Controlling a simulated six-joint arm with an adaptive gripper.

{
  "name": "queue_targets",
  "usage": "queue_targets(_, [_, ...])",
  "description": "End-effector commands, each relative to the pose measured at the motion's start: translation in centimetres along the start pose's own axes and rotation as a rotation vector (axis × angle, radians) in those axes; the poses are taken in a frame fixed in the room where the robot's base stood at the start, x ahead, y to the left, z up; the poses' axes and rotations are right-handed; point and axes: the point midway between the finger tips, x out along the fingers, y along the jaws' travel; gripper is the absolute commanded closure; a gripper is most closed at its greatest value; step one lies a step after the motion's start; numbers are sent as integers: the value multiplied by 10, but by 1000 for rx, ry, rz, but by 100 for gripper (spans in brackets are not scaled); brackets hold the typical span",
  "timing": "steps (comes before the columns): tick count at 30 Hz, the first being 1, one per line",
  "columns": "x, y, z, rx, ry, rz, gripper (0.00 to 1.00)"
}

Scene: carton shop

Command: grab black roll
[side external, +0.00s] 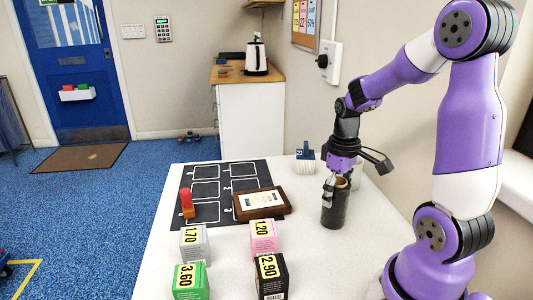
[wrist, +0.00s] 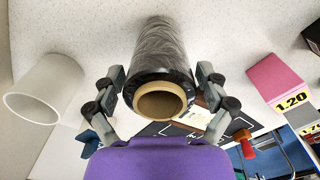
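The black roll (side external: 335,207) stands upright on the white table, with a brown cardboard core at its top. In the wrist view the roll (wrist: 158,50) lies between the two fingers of my gripper (wrist: 160,75), its core end facing the camera. My gripper (side external: 338,180) points down over the roll's upper end in the side view, with a finger on either side. The fingers are spread wide, and small gaps seem to show between them and the roll.
A white cylinder (wrist: 45,88) stands close by and is mostly hidden behind my gripper in the side view. A framed card (side external: 262,203) lies left of the roll on a black mat (side external: 208,212). Price-marked boxes, including a pink one (side external: 264,238), stand in front.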

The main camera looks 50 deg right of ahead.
Motion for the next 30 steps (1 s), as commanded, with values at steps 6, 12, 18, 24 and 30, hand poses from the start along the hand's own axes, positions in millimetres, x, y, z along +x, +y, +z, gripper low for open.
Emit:
queue_targets(6, [0,0,0,0,0,0,84])
queue_targets(12, [0,0,0,0,0,0,84])
queue_targets(18, [-10,1,-1,0,3,2,84])
queue_targets(24, [-43,1,-1,0,7,4,84])
queue_targets(30, [-70,-47,0,-11,6,2,84])
